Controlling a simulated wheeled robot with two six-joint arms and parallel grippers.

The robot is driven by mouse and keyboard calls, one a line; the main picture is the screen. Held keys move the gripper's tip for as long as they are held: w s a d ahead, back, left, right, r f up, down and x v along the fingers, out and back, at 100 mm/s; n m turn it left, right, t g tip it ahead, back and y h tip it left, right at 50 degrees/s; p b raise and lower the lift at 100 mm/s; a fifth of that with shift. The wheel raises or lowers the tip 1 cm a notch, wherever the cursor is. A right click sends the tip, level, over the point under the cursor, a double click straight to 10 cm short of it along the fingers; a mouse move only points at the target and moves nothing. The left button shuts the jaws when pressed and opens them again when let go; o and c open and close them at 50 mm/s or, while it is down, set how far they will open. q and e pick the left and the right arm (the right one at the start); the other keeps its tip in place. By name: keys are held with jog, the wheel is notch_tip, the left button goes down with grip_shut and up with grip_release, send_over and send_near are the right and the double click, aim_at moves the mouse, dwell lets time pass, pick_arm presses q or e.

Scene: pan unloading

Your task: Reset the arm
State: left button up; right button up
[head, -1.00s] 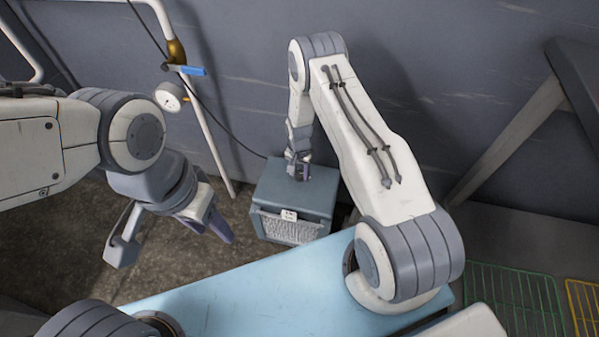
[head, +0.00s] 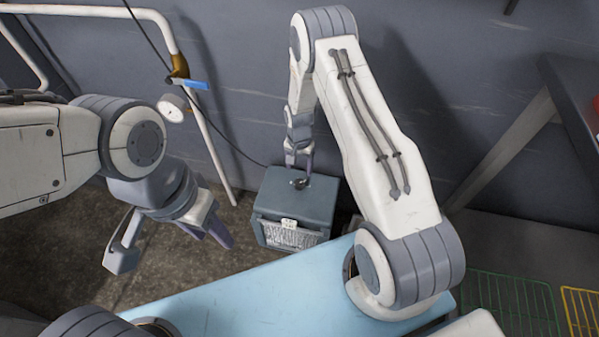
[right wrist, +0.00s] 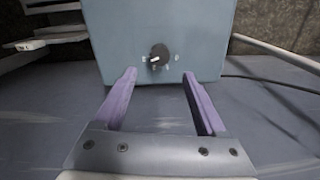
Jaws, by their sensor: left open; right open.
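My left gripper (head: 170,248) is open and empty at the left in the head view, its fingers pointing down over the floor. My right gripper (head: 299,160) is open in the head view, just above the top of a small blue-grey box (head: 296,196) with a black knob (head: 299,183). The right wrist view shows the two purple fingers of this gripper (right wrist: 158,95) apart with nothing between them. The box face with the knob (right wrist: 159,57) lies beyond the fingertips.
A light blue surface (head: 260,282) lies in front of me. Green (head: 515,300) and yellow (head: 580,312) wire racks are at the lower right. A white pipe (head: 207,140) with a gauge (head: 171,107) stands at the left by the grey wall (head: 440,90). A dark table (head: 575,100) is at the right.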

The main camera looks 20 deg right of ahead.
jog(key=shift+r, duration=0.7)
